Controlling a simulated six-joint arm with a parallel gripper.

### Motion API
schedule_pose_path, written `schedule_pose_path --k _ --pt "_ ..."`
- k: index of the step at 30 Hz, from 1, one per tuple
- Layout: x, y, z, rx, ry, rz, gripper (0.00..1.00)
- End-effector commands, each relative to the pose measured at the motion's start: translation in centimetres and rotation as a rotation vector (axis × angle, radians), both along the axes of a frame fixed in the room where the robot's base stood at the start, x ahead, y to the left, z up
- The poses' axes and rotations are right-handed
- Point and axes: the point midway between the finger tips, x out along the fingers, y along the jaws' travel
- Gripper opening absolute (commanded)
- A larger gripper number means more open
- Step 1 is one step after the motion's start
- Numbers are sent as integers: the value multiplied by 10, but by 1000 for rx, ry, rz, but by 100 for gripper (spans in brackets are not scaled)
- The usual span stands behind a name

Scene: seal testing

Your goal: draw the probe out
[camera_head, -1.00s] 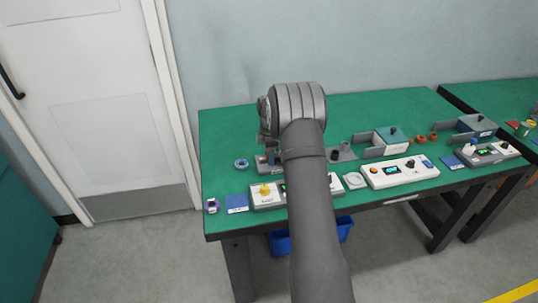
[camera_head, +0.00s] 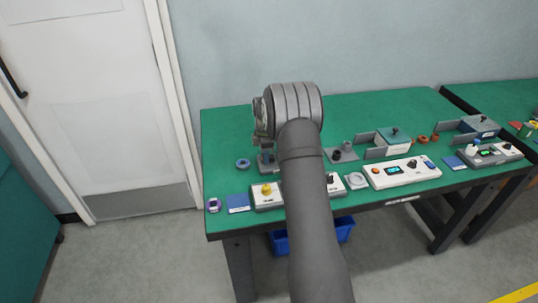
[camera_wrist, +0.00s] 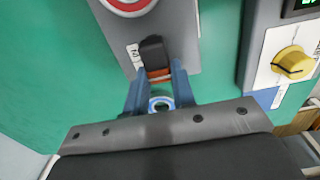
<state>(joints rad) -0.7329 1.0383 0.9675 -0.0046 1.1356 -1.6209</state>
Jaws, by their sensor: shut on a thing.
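In the wrist view my gripper (camera_wrist: 160,86) has blue fingers closed on a dark probe (camera_wrist: 152,52) with an orange-brown band between the fingertips. The probe lies over a grey fixture (camera_wrist: 182,25) bearing a white label and a red-and-white round mark. I cannot tell whether the probe's far end is inside the fixture. In the head view my gripper (camera_head: 265,145) is over the left part of the green bench, just above the grey fixture (camera_head: 265,168). My arm hides part of the fixture, and the probe cannot be made out there.
A control box with a yellow knob (camera_head: 266,189) stands in front of the fixture; the knob also shows in the wrist view (camera_wrist: 292,63). A blue ring (camera_head: 242,163) lies left of it. More test units stand to the right. The bench's back left is clear.

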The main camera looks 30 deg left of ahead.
Motion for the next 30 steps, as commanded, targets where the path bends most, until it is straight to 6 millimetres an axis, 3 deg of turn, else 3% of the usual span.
schedule_pose_path --k 4,5,8,20,23,30 --pt "-3 4 0 5 5 1 0" --pt "-4 4 0 5 5 1 25" --pt "-3 4 0 5 5 1 45" --pt "-2 3 8 5 2 1 45" --pt "-1 3 23 6 0 1 45" --pt "-1 3 80 7 0 1 45"
